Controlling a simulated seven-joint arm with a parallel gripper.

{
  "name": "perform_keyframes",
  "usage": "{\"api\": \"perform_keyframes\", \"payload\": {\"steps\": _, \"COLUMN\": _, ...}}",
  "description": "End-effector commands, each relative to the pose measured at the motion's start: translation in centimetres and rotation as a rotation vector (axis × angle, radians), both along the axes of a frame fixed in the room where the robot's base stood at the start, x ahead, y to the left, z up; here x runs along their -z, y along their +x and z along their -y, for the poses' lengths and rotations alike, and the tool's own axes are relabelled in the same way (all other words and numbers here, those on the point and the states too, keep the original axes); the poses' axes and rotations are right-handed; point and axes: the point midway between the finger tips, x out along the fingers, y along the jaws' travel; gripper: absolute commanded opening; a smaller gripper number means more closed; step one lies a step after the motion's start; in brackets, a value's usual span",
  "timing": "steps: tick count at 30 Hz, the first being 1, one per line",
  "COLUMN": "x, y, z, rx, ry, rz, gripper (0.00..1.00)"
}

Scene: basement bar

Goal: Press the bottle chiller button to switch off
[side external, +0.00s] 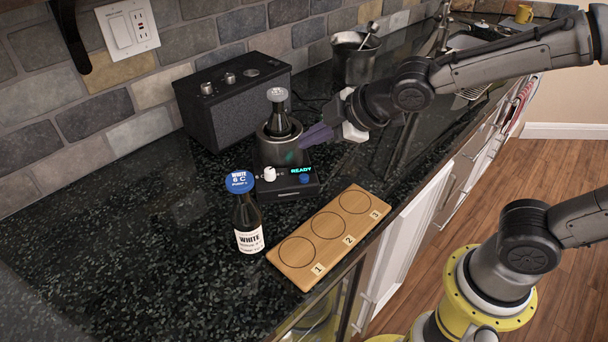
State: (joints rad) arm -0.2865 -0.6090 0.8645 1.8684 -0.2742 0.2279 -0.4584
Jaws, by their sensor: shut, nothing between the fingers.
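The bottle chiller (278,154) is a dark cylinder on the counter with a dark bottle (279,118) with a grey cap standing in it. Its black control box (288,188) in front has a lit display (301,170) reading READY. A blue button (304,179) sits below the display, and a white knob (270,174) is at the left. My gripper (306,140) is shut and empty, just right of the chiller cylinder, above and behind the blue button. I cannot tell whether its fingers touch the cylinder. The button is not covered by the gripper.
A dark bottle (248,222) with a blue cap and WHITE label stands front left of the control box. A wooden board (331,229) with circles numbered 1 to 3 lies in front. A black speaker (233,105) and metal bucket (355,62) stand behind. The counter's left front is clear.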

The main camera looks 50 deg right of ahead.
Motion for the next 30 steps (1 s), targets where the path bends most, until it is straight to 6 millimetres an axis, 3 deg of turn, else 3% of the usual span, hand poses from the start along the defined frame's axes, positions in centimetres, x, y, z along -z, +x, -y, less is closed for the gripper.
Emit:
{"api": "perform_keyframes", "payload": {"steps": 6, "x": 3.0, "y": 0.0, "z": 0.0, "rx": 0.001, "ry": 0.000, "rz": 0.001, "gripper": 0.00}}
{"api": "perform_keyframes", "payload": {"steps": 13, "x": 5.0, "y": 0.0, "z": 0.0, "rx": -0.001, "ry": 0.000, "rz": 0.002, "gripper": 0.00}}
{"api": "perform_keyframes", "payload": {"steps": 30, "x": 5.6, "y": 0.0, "z": 0.0, "rx": -0.001, "ry": 0.001, "rz": 0.001, "gripper": 0.00}}
